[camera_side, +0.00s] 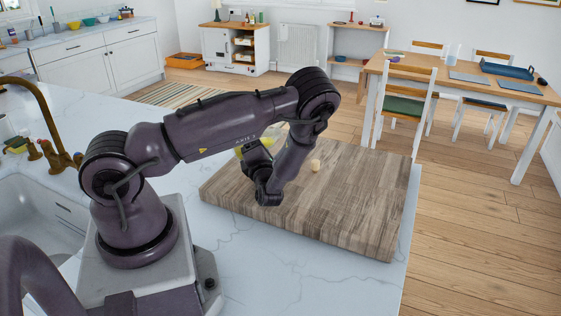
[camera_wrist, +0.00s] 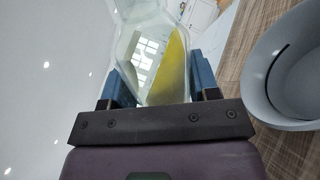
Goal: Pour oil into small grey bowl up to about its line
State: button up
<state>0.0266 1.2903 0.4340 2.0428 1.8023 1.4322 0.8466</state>
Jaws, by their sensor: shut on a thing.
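A clear glass bottle (camera_wrist: 146,62) with yellow oil (camera_wrist: 176,68) is between the blue fingers of my gripper (camera_wrist: 163,85) in the wrist view. My gripper is shut on it. The oil lies along the bottle's right side, toward the board, so the bottle is tilted. A grey bowl (camera_wrist: 258,75) is at the right edge, partly cut off, with a dark line inside; I see no oil in its visible part. In the side view, a bit of the yellow oil bottle (camera_side: 239,153) shows behind my arm, and the bowl is hidden. No stream is visible.
A wooden board (camera_side: 345,205) lies on the white marble counter (camera_side: 300,270). A small pale cork-like piece (camera_side: 315,165) is on the board. The board's right and front parts are clear. A sink (camera_side: 40,215) and brass tap (camera_side: 60,160) are at the left.

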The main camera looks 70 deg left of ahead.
jog(key=shift+s+r+m+t, duration=0.15)
jog(key=shift+r+m+t, duration=0.25)
jog(key=shift+m, duration=0.6)
dwell(1.3)
jog(key=shift+s+f+m+t, duration=0.15)
jog(key=shift+m+t, duration=0.2)
jog(key=shift+m, duration=0.55)
jog(key=shift+f+m+t, duration=0.1)
jog(key=shift+m+t, duration=0.25)
jog(key=shift+m, duration=0.55)
dwell(2.9)
jog(key=shift+a+r+n+g, duration=0.1)
jog(key=shift+r+n+g, duration=0.15)
jog(key=shift+n+g, duration=0.6)
jog(key=n, duration=0.3)
jog(key=shift+w+f, duration=0.15)
jog(key=shift+w, duration=0.15)
jog(key=shift+f, duration=0.1)
